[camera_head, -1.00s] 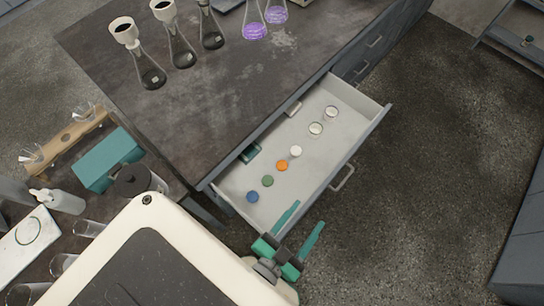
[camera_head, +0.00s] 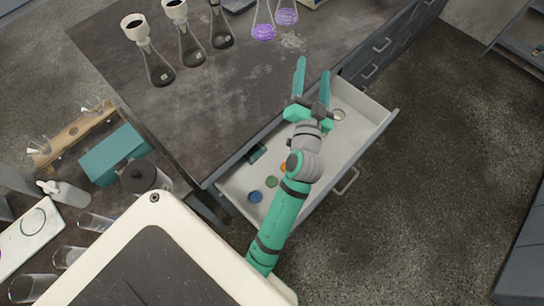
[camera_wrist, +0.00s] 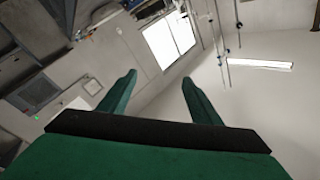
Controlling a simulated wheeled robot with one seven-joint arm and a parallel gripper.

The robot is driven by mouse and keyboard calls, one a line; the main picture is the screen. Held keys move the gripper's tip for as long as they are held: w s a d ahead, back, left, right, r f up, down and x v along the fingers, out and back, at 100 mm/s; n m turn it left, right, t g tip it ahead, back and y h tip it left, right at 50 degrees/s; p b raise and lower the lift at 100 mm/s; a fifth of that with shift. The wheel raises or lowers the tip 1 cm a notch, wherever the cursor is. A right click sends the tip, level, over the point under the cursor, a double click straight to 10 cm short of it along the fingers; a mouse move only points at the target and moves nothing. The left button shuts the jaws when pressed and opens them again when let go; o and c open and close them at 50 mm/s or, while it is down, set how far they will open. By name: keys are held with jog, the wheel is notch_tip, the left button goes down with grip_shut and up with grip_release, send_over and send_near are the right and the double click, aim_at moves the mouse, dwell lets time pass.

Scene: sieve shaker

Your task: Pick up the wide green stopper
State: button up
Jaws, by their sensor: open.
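The green stopper (camera_head: 271,182) is a small round disc lying in the open drawer (camera_head: 236,180), in the head view. It sits between a blue stopper (camera_head: 255,197) and an orange stopper (camera_head: 284,167), which my arm partly covers. My gripper (camera_head: 313,68) is open and empty, raised over the far part of the drawer near the bench edge, well up and right of the green stopper. In the wrist view the open fingers (camera_wrist: 159,85) point at the wall and ceiling, with nothing between them.
A pale round piece (camera_head: 338,115) lies at the drawer's far end; others are hidden behind my arm. A dark teal block (camera_head: 256,152) sits at the drawer's left side. Several flasks (camera_head: 158,66) stand on the bench (camera_head: 200,110). The floor right of the drawer is clear.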

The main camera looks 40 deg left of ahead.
jog(key=w+a+r+n+g+y, duration=0.3)
jog(key=a+r+n+g+y, duration=0.1)
jog(key=a+n+g, duration=0.15)
jog(key=n+g+h, duration=1.1)
jog(key=n+h, duration=0.3)
jog(key=n, duration=0.2)
send_near(272, 181)
jog(key=shift+a+f+n, duration=0.25)
jog(key=shift+f, duration=0.8)
jog(key=shift+w+d+f, duration=0.1)
jog(key=shift+w+f, duration=0.05)
jog(key=shift+f, duration=2.9)
jog(key=c, duration=1.1)
